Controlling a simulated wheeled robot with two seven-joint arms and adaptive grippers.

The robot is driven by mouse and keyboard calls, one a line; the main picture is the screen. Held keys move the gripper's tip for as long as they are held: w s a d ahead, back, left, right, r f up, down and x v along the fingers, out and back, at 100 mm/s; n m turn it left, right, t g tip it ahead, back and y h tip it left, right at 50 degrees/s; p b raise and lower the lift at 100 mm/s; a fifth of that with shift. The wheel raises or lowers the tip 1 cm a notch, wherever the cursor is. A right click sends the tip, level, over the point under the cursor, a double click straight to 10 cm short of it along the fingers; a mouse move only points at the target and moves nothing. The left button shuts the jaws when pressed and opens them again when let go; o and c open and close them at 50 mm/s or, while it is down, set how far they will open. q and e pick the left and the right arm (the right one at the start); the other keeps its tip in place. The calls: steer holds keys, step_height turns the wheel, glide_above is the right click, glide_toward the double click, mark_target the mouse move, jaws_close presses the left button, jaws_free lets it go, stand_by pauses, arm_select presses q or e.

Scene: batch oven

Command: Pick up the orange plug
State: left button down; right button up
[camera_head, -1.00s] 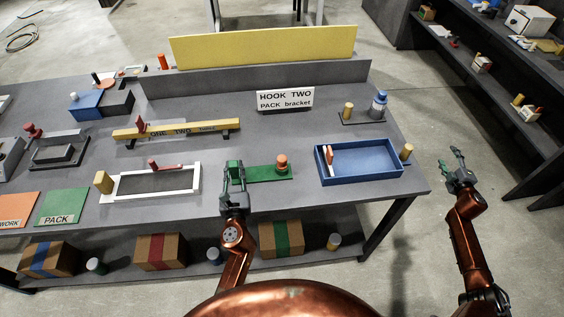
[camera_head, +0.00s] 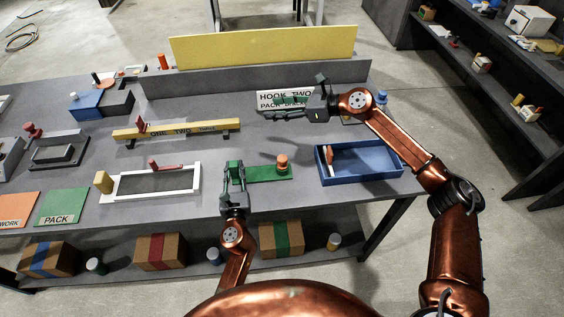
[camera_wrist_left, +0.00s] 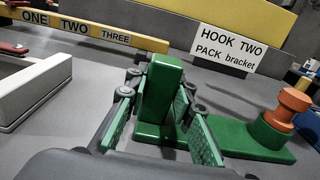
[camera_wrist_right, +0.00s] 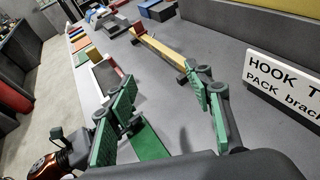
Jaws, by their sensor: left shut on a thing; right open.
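The orange plug (camera_head: 282,158) sits upright in a green socket at the right end of a green base plate (camera_head: 262,175) on the table. It also shows at the right of the left wrist view (camera_wrist_left: 295,102). My left gripper (camera_head: 235,178) is shut on the upright green block (camera_wrist_left: 160,90) at the plate's left end. My right gripper (camera_head: 290,106) is open and empty, above the table behind the plug and in front of the sign. In the right wrist view, part of the plate shows between its fingers (camera_wrist_right: 165,100); the plug is not visible there.
A blue tray (camera_head: 372,176) with a red and white piece stands right of the plate. A white-framed tray (camera_head: 150,196) lies to its left. Behind are a yellow ruler bar (camera_head: 205,128), the "HOOK TWO" sign (camera_head: 268,96) and a grey ledge with a yellow board (camera_head: 260,46).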

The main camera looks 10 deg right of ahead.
steer(key=s+a+f+n+g+h, duration=0.2)
steer(key=s+a+n+g, duration=0.1)
steer(key=s+a+n, duration=0.35)
steer(key=n+h, duration=1.1)
steer(key=n, duration=0.3)
glide_toward(282, 159)
steer(key=shift+t+h, duration=0.3)
steer(key=shift+t, duration=0.1)
steer(key=x, duration=0.6)
steer(key=shift+s+a+f, duration=0.15)
steer(key=shift+f, duration=0.1)
steer(key=shift+x, duration=2.7)
steer(key=shift+s, duration=0.1)
steer(key=shift+c, duration=0.2)
steer(key=c, duration=1)
